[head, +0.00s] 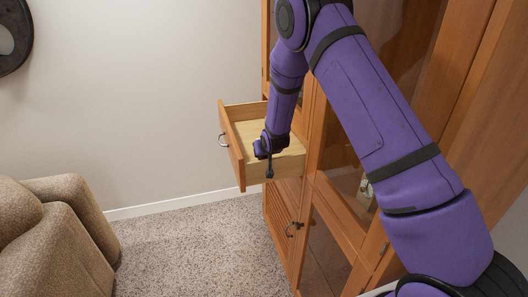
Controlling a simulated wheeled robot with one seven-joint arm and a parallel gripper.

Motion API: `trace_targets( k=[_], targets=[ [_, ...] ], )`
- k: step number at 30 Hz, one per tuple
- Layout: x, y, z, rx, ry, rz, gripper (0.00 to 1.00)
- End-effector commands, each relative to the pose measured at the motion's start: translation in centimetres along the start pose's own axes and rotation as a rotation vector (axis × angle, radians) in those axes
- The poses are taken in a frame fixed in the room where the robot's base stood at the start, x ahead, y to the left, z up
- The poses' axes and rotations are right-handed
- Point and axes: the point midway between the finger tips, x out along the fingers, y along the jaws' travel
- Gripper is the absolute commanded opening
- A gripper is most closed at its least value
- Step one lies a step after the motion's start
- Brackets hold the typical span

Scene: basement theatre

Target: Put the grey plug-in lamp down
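My gripper (268,162) is at the open wooden drawer (233,156), over its near right part, with its dark fingers pointing down. The fingers are small and dark in this view, and I cannot tell whether they are open or shut. I cannot make out the grey plug-in lamp anywhere; anything between the fingers is too small or hidden. The visible part of the drawer's pale floor (246,130) is bare. My arm hides part of the drawer's right side.
The drawer sticks out from a tall wooden cabinet (335,215) with glass doors, which fills the right side. A brown armchair (55,240) stands at lower left. Speckled carpet (190,255) between them is clear. A plain wall (140,90) is behind.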

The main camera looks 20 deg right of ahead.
Motion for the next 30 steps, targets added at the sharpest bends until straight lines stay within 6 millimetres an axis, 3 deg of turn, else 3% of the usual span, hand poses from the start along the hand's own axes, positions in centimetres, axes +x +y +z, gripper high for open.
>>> trace_targets(
  k=[16, 17, 19, 20, 30],
  targets=[
    [0.83, -0.01, 0.76, 0.000, 0.001, 0.000, 0.09],
    [0.83, -0.01, 0.78, 0.000, 0.001, 0.000, 0.57],
    [0.83, -0.01, 0.78, 0.000, 0.001, 0.000, 0.73],
    [0.83, -0.01, 0.78, 0.000, 0.001, 0.000, 0.78],
    [0.57, -0.01, 0.53, 0.000, 0.001, 0.000, 0.78]
  ],
)
